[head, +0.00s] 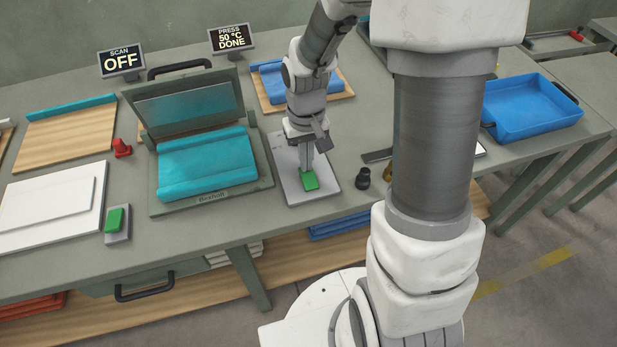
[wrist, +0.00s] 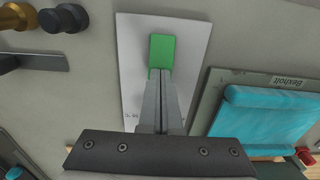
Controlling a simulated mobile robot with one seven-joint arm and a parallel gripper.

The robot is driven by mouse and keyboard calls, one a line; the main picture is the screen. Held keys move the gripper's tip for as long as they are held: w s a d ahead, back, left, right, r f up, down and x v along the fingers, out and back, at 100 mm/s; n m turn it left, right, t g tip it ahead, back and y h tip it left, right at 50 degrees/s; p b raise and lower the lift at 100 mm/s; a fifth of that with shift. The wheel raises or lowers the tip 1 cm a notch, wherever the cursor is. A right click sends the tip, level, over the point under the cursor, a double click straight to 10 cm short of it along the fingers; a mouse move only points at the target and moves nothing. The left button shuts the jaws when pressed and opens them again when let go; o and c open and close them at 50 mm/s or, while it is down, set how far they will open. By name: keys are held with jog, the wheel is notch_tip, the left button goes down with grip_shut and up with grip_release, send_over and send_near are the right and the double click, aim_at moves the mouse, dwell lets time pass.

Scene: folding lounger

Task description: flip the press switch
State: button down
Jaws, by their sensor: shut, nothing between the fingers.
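The press switch is a green rocker (head: 310,180) on a light grey plate (head: 290,190), just right of the open press (head: 265,182). In the wrist view the green rocker (wrist: 161,50) lies straight beyond my fingertips, on its pale plate (wrist: 193,32). My gripper (head: 306,168) is shut and empty, pointing down at the rocker's far edge. In the wrist view my gripper (wrist: 160,74) overlaps the rocker's near end. I cannot tell whether the tips touch it. The press display (head: 232,38) reads "PRESS 50 °C DONE".
A teal folded piece (head: 205,165) lies in the press under its raised lid (head: 190,108). A second green switch (head: 116,221) sits left, by a white board (head: 50,215). A dark knob (head: 362,178) stands right of the plate. The scan display (head: 121,61) reads "OFF".

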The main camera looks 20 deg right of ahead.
jog(key=shift+f, duration=0.35)
jog(key=shift+r, duration=0.1)
jog(key=shift+r+p, duration=2.6)
jog(key=shift+r, duration=0.9)
jog(key=s+r+t, duration=0.2)
jog(key=s+r, duration=0.5)
jog(key=r, duration=0.3)
jog(key=s+r+t, duration=0.3)
jog(key=s+r, duration=0.4)
jog(key=r, duration=0.3)
jog(key=shift+r+t, duration=0.15)
jog(key=shift+t, duration=0.15)
